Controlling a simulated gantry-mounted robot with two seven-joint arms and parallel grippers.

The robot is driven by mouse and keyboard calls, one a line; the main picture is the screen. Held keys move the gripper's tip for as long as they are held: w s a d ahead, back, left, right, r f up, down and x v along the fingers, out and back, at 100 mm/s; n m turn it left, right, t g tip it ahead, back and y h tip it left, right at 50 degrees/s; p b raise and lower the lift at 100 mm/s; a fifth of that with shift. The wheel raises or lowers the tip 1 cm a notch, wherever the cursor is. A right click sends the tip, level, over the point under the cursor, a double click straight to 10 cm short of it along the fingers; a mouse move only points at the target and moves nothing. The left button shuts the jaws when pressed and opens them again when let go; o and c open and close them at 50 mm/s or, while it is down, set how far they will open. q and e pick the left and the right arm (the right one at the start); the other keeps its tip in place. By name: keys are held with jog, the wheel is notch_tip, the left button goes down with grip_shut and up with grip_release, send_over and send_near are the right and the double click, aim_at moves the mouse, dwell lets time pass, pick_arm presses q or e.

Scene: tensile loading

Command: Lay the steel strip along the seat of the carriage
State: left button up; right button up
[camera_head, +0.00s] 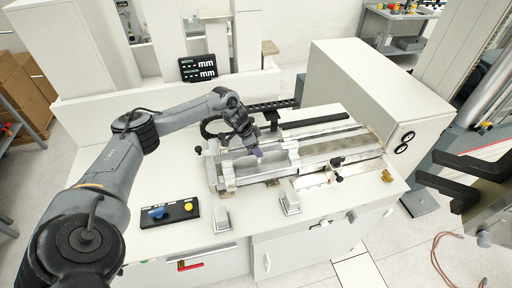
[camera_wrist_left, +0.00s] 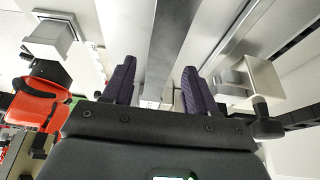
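My left gripper (camera_head: 257,153) is over the near-left part of the metal carriage (camera_head: 315,148) on the white bench, pointing down. In the left wrist view its two purple-padded fingers (camera_wrist_left: 158,88) stand apart. A long grey metal bar (camera_wrist_left: 172,40), which looks like the steel strip, runs between them; gaps show on both sides. Whether the bar lies on the carriage or is free of it I cannot tell. In the head view my gripper partly hides this area, and I cannot pick out the strip there.
A control box (camera_head: 170,213) with blue and yellow knobs sits at the bench's front left. A small metal block (camera_head: 290,197) stands in front of the carriage. A display (camera_head: 198,68) is behind, and a large white cabinet (camera_head: 375,95) is at the right.

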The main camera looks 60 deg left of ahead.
pick_arm(q)
jog(key=b+v, duration=0.1)
jog(key=v, duration=1.1)
jog(key=w+d+f+m+t, duration=0.1)
jog(key=w+d+f+m, duration=0.2)
jog(key=d+f, duration=0.5)
jog(key=w+d+f+m+t, duration=0.1)
jog(key=w+d+f+m, duration=0.3)
jog(key=d, duration=0.8)
jog(key=s+d+f+t+h, duration=0.1)
jog(key=s+d+f, duration=0.1)
jog(key=d, duration=0.6)
jog(key=s+d+f+h, duration=0.1)
jog(key=s+d+f, duration=0.1)
jog(key=d, duration=0.5)
jog(key=s+d+n+t+y, duration=0.1)
jog(key=s+d+n, duration=0.2)
jog(key=s+d, duration=0.3)
jog(key=s+a+r+n+g+y, duration=0.1)
jog(key=s+n+g, duration=0.3)
jog(key=s, duration=1.2)
jog(key=shift+s+a+r+n+g+y, duration=0.3)
jog(key=shift+a+n+y, duration=0.2)
jog(key=shift+n, duration=0.2)
jog(key=shift+r, duration=0.1)
